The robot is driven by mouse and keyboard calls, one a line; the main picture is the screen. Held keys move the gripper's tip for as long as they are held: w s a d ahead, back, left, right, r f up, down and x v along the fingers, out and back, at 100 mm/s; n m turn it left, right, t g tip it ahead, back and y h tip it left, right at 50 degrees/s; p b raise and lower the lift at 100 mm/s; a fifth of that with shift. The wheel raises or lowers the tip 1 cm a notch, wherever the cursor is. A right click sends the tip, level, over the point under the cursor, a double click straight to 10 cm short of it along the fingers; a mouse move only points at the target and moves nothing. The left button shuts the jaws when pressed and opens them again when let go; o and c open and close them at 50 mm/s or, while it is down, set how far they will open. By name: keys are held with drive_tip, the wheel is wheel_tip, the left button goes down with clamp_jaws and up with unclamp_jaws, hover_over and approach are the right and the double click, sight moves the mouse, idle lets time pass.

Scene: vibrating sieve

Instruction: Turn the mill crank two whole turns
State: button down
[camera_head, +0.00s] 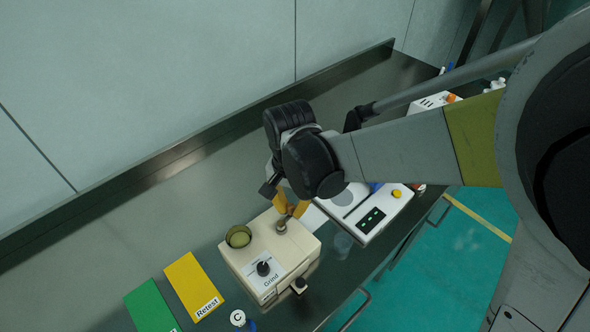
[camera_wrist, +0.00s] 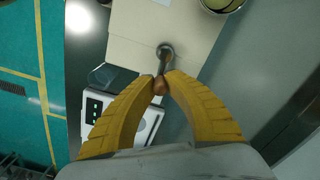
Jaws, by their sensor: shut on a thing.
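The mill is a cream box (camera_head: 250,256) labelled "Grind" with a black dial (camera_head: 263,268) on its sloped front. Its crank (camera_head: 281,226) is on the top; in the wrist view the metal crank arm (camera_wrist: 166,50) runs from the hub to a brown knob (camera_wrist: 160,86). My gripper (camera_head: 293,207) is above the mill's far right edge. In the wrist view my gripper's yellow fingers (camera_wrist: 165,80) are shut on the crank knob. The head view partly hides the knob behind the fingers.
An olive cup (camera_head: 238,237) is set in the mill's top. A white device with a green display (camera_head: 370,219) stands to the right. Yellow "Retest" (camera_head: 192,284) and green (camera_head: 150,307) mats lie at left. A small container marked C (camera_head: 238,318) is near the front.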

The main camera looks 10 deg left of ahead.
drive_tip(key=c, duration=1.3)
unclamp_jaws()
drive_tip(key=shift+o, duration=0.2)
drive_tip(key=shift+r+p, duration=2.55)
drive_tip(key=shift+r, duration=1)
drive_tip(key=shift+d, duration=0.1)
